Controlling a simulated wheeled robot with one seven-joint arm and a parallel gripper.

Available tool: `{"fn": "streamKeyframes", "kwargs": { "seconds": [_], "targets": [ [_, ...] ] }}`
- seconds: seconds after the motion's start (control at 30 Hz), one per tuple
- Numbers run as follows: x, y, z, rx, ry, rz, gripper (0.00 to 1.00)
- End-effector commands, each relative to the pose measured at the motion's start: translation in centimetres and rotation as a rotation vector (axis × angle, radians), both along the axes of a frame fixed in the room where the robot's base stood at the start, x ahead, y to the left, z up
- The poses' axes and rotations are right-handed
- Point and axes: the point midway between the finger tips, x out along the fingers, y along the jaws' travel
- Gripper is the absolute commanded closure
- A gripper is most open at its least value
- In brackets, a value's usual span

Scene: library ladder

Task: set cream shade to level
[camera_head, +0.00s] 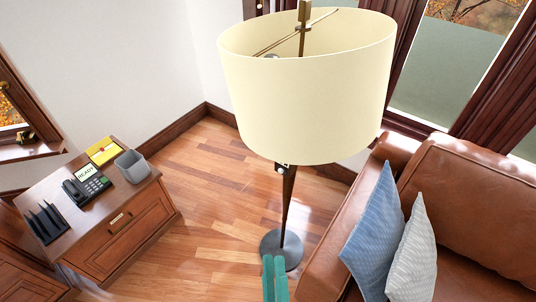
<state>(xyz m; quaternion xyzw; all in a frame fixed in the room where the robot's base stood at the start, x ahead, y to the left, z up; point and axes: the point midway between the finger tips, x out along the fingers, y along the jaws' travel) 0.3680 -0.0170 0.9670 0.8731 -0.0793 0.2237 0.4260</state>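The cream shade (308,95) is a large drum on a floor lamp, in the upper middle of the head view. Its open top shows a brass rod and cross bar (296,35) inside. Its upper rim sits a little higher on the right in the picture; I cannot tell for sure whether the shade is level. The dark lamp pole (288,205) runs down to a round grey base (281,249) on the floor. My gripper (275,262) shows as two teal fingers side by side at the bottom middle, seemingly shut and empty, below and apart from the shade.
A brown leather sofa (470,190) with a blue cushion (373,237) and a grey cushion (416,258) stands at the right. A wooden cabinet (125,232) with a phone (86,186) and a grey bin (132,166) stands at the left. Wooden floor (205,215) lies clear between.

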Motion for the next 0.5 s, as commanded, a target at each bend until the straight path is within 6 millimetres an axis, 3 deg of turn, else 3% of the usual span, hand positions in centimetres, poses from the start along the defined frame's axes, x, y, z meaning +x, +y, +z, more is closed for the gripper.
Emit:
{"fn": "streamKeyframes", "kwargs": {
  "seconds": [0.2,0.5],
  "targets": [
    [4.5,-0.5,3.8,-0.397,-0.256,-0.094,0.77],
    [10.2,-1.4,7.0,-0.947,-0.555,-0.229,0.77]
  ]
}}
